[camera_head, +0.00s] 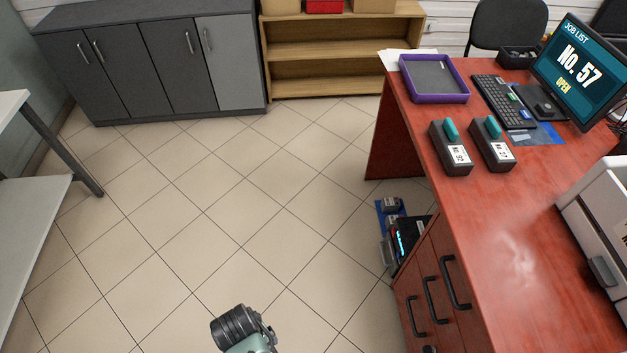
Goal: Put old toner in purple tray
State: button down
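The purple tray (464,82) lies on the red-brown desk, near its far left corner. It has a grey floor and looks empty. Two dark cartridge-like blocks with teal handles stand side by side on the desk in front of it: a left one (451,150) and a right one (493,148). Both carry white number labels, turned and too small to read surely. I cannot tell which item is the old toner. A light printer-like machine (598,215) stands at the right edge, partly cut off. Only part of my arm shows at the bottom; my gripper's fingers are not in view.
A monitor (580,72) reads "JOB LIST No. 57 OPEN", with a keyboard (502,101) beside it. The desk (500,265) has drawers; a screened device (407,238) sits low beside them. Grey cabinets (160,65) and a wooden shelf (335,50) stand behind. The tiled floor is clear.

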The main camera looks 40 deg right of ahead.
aim_at(431, 80)
jog(key=i+l+z, duration=0.15)
jog(key=i+z, duration=0.35)
jog(key=i+j+z, duration=0.1)
jog(key=i+z, duration=0.4)
jog(key=i, duration=0.2)
jog(key=i+z, duration=0.35)
jog(key=i, duration=0.25)
jog(key=i+j+z, duration=0.15)
jog(key=i+z, duration=0.2)
jog(key=i, duration=0.25)
